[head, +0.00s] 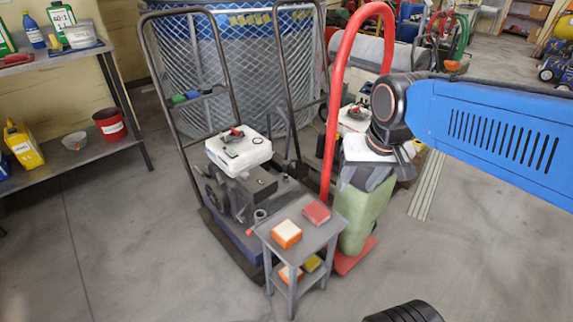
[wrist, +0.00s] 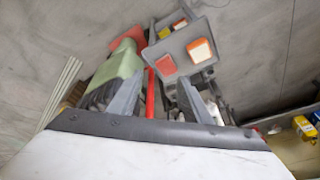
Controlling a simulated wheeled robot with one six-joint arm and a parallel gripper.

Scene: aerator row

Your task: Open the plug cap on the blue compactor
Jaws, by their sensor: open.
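The compactor with a blue base (head: 232,232) stands left of centre in the head view, with a dark engine and a tall dark handle. A white tank (head: 240,155) sits on top. A small red and black fitting (head: 233,136) on the tank looks like the plug cap; it appears seated, though its detail is too small to tell. My gripper (wrist: 158,92) is open and empty in the wrist view, its fingers apart above a red bar. In the head view it points down over the green machine, right of the compactor, partly hidden by my wrist.
A small grey table (head: 300,232) with sponge-like blocks stands before the compactor. A green machine (head: 363,213) with a tall red handle (head: 334,95) is beside it. A mesh cage (head: 240,60) stands behind. Shelves (head: 75,152) are at left.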

